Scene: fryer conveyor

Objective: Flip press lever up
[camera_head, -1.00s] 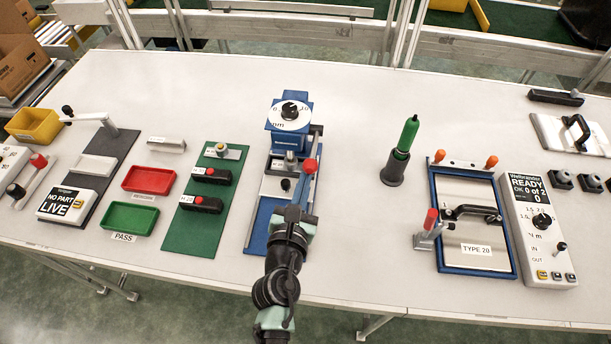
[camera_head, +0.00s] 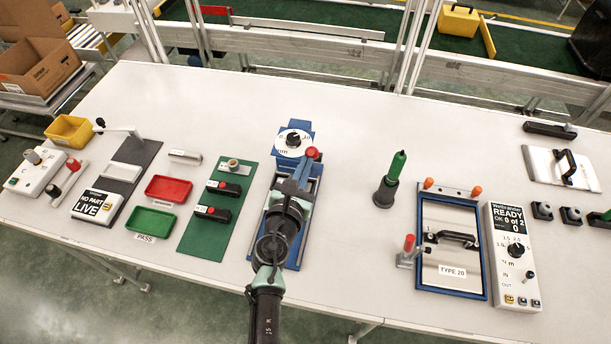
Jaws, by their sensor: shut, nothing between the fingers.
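The press (camera_head: 295,128) is a blue stand with a white dial and black knob, at the middle of the bench. Its lever has a red knob (camera_head: 312,153), which shows just below and right of the dial. My gripper (camera_head: 301,172) is over the press base, shut, with nothing seen between its fingers. Its tips are close below the red knob; I cannot tell whether they touch the lever. My gripper and arm hide most of the lever's shaft and much of the press base.
A green mat (camera_head: 205,240) with black-and-red blocks lies left of the press. Red (camera_head: 168,188) and green (camera_head: 150,222) trays are further left. A green-handled driver (camera_head: 394,170) stands upright to the right, before the blue-framed plate (camera_head: 450,292).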

